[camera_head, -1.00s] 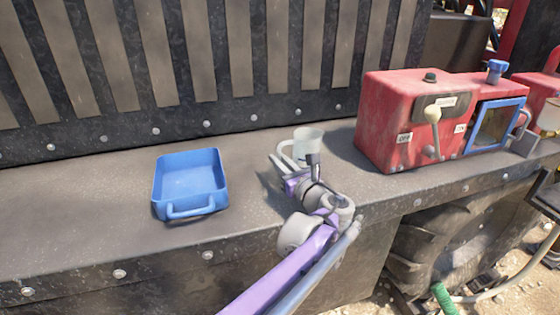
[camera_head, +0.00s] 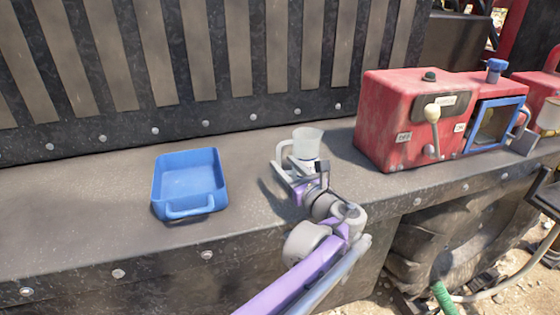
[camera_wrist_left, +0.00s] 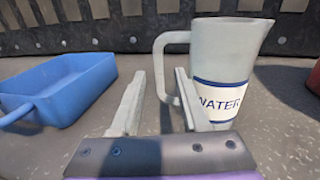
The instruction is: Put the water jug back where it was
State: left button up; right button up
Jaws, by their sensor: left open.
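The water jug (camera_head: 308,141) is pale grey with a handle on its left side. It stands upright on the dark ledge (camera_head: 90,218). In the left wrist view the jug (camera_wrist_left: 225,62) shows a white WATER label with blue borders. My left gripper (camera_head: 285,168) is open in front of the jug, low by its handle. In the left wrist view the two fingers (camera_wrist_left: 158,100) lie on either side of the handle's lower part, the right one close to the jug's body. I cannot tell whether they touch it. My right gripper is not in view.
A blue tray (camera_head: 190,208) with a front handle sits to the left on the ledge. A red box with a lever (camera_head: 390,125) stands to the right, with a blue-framed door beside it. The ledge between tray and jug is clear. A slatted wall stands behind.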

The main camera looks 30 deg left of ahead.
pick_arm(q)
jog(key=v, duration=0.9)
jog(key=shift+a+r, duration=0.1)
